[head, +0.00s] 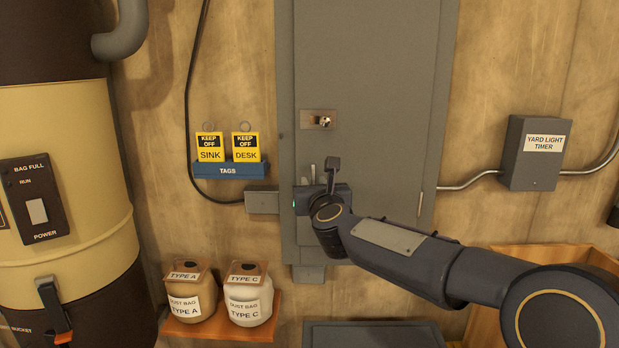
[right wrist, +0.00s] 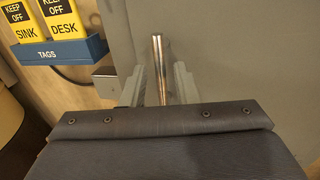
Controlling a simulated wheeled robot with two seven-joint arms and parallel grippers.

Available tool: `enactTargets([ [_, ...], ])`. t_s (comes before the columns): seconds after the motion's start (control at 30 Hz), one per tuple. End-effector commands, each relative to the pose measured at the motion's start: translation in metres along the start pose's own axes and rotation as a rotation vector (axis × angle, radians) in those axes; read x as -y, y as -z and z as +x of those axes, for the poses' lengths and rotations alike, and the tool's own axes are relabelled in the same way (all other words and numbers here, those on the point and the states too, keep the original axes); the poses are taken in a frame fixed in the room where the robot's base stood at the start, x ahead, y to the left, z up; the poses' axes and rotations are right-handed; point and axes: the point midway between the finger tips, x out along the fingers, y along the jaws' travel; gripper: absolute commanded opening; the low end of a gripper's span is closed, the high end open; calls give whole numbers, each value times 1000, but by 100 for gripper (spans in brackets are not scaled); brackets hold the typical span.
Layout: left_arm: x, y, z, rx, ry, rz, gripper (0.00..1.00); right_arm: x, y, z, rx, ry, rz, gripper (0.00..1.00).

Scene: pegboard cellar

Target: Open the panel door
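The grey panel door (head: 375,70) hangs on the wall at the middle of the head view and looks shut. A metal latch plate with a small knob (head: 318,119) is on its left side. My right gripper (head: 311,178) is at the door's lower left, largely hidden by its own wrist. In the right wrist view, its two fingers (right wrist: 159,88) stand apart, one on each side of a shiny metal bar (right wrist: 158,62), with gaps showing. The bar looks like the door's handle; its lower end is hidden by my gripper body. My left gripper is not in view.
A blue tag rack (head: 229,171) with yellow tags and a small grey box (head: 262,201) are left of the door. Dust bag jars stand on a wooden shelf (head: 235,328) below.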

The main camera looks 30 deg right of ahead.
Motion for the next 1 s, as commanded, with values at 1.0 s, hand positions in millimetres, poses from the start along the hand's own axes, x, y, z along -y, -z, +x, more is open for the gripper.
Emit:
enactTargets([
  [1.0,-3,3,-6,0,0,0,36,0,0,22,0,-1,-3,0],
])
